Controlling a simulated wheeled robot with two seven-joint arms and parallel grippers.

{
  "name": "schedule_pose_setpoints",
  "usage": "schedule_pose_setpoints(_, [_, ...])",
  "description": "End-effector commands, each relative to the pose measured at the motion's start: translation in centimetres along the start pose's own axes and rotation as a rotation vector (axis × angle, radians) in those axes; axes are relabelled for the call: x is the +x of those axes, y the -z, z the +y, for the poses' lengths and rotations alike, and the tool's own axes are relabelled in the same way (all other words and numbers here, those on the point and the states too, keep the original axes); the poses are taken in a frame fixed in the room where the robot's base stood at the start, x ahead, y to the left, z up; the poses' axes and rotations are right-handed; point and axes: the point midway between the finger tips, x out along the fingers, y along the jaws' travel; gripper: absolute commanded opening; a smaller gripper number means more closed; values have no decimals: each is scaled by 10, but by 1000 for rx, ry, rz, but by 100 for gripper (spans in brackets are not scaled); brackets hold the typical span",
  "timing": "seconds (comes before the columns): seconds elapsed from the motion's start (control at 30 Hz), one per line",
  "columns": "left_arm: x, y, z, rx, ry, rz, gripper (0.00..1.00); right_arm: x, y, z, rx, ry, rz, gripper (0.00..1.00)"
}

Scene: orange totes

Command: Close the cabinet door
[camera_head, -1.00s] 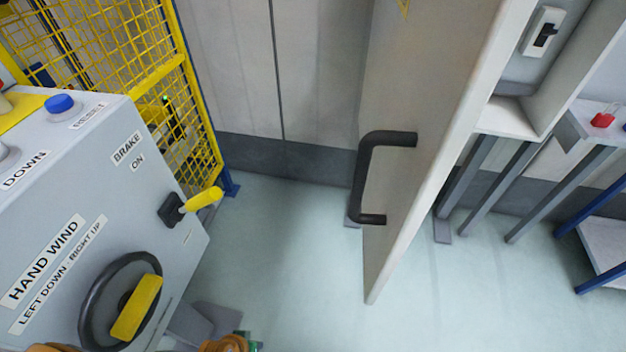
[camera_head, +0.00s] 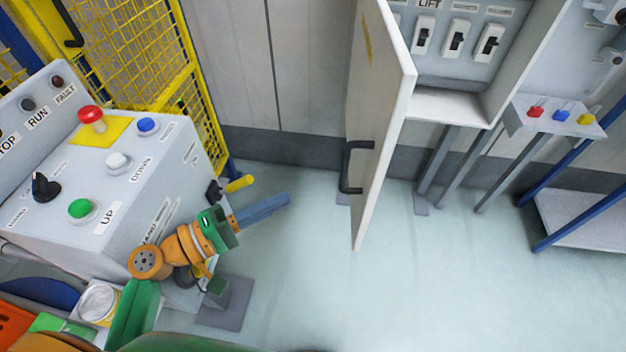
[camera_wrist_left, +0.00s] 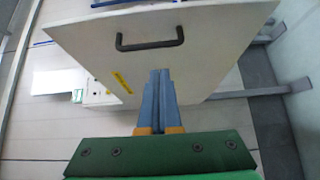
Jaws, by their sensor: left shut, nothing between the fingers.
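The cabinet door (camera_head: 372,110) stands open in the head view, swung out toward me, with its edge facing me. A black handle (camera_head: 352,168) is on its left face, low down. The open cabinet (camera_head: 450,100) to its right shows several switches inside. My left gripper (camera_head: 288,200) is shut and empty, to the left of and below the handle, apart from the door. In the left wrist view the gripper (camera_wrist_left: 160,75) points at the door (camera_wrist_left: 200,70), and the handle (camera_wrist_left: 150,45) lies beyond the fingertips. Whether the fingertips touch the door is unclear there. My right gripper is out of view.
A grey control console (camera_head: 120,185) with buttons stands at the left, close beside my left arm. A yellow mesh fence (camera_head: 140,60) is behind it. A shelf with coloured padlocks (camera_head: 560,118) is at the right. The floor (camera_head: 320,290) before the door is clear.

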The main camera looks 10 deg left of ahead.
Motion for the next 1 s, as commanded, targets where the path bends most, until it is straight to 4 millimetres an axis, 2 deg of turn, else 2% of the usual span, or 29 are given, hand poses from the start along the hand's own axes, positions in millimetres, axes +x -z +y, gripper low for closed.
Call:
schedule_pose_setpoints(0.13, [21, 0, 5, -4, -7, -1, 0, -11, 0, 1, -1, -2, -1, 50])
schedule_pose_setpoints(0.3, [57, 0, 5, -5, -6, 0, 0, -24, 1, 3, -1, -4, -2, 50])
schedule_pose_setpoints(0.5, [88, 0, 2, -4, -3, 0, 0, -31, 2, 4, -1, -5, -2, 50])
schedule_pose_setpoints(0.67, [97, 0, 0, -1, -1, 0, 0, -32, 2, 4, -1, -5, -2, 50])
schedule_pose_setpoints(1.0, [98, -1, -1, -1, 0, 0, 0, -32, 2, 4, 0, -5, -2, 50])
